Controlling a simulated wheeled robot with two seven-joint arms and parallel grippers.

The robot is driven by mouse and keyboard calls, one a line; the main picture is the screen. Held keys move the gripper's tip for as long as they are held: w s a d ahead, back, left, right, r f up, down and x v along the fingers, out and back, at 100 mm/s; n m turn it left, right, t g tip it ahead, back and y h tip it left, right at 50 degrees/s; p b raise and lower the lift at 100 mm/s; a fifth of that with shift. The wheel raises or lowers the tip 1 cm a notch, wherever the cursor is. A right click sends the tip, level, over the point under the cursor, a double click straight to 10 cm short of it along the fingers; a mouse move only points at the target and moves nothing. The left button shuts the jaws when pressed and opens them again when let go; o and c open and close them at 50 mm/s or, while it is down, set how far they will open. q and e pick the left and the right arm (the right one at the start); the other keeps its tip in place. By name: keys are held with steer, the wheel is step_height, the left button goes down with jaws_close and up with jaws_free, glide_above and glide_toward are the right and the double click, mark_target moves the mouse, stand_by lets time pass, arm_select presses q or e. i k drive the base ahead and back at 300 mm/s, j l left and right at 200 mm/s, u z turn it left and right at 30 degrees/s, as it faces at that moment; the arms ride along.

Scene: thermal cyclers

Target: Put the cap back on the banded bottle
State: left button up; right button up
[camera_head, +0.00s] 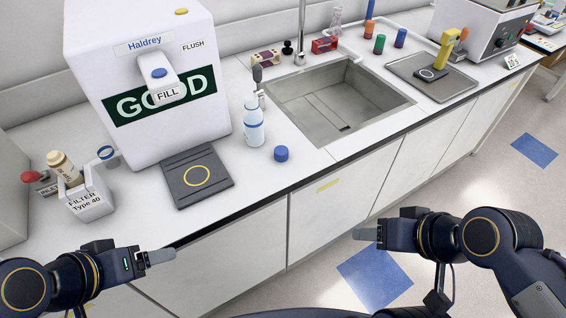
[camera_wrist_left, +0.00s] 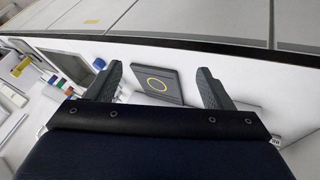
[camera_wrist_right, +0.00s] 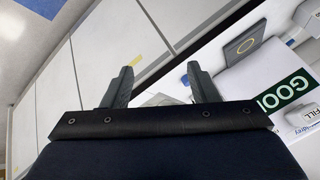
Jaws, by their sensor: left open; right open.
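The banded bottle (camera_head: 253,122) is white with a blue band and stands upright on the counter, between the white dispenser and the sink. A blue cap (camera_head: 281,153) sits on the counter just to the right of the bottle, apart from it. The bottle's mouth is hard to make out against the items behind it. My left gripper (camera_head: 160,257) is open and empty in front of the counter at lower left; its spread fingers show in the left wrist view (camera_wrist_left: 160,88). My right gripper (camera_head: 366,234) is open and empty in front of the cabinets, well away from bottle and cap.
A white dispenser (camera_head: 140,60) stands behind a dark pad (camera_head: 220,184) with a yellow ring. The sink (camera_head: 336,75) opens right of the bottle. A grey tray (camera_head: 400,67) lies beyond. The counter's front strip near the cap is clear.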

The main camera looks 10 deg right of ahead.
mark_target(252, 114)
steer(key=u, duration=1.05)
steer(key=l+u, duration=0.45)
steer(key=k+l+u, duration=0.1)
steer(key=l+u, duration=0.15)
steer(key=u, duration=0.15)
steer(key=k+l+u, duration=0.15)
steer(key=l+u, duration=0.3)
steer(key=k+l+u, duration=0.15)
steer(key=u, duration=0.25)
steer(key=k+l+u, duration=0.15)
steer(key=k+l, duration=0.4)
steer(key=k+l+u, duration=0.15)
steer(key=k+l, duration=0.3)
steer(key=k, duration=0.15)
steer(key=i, duration=0.4)
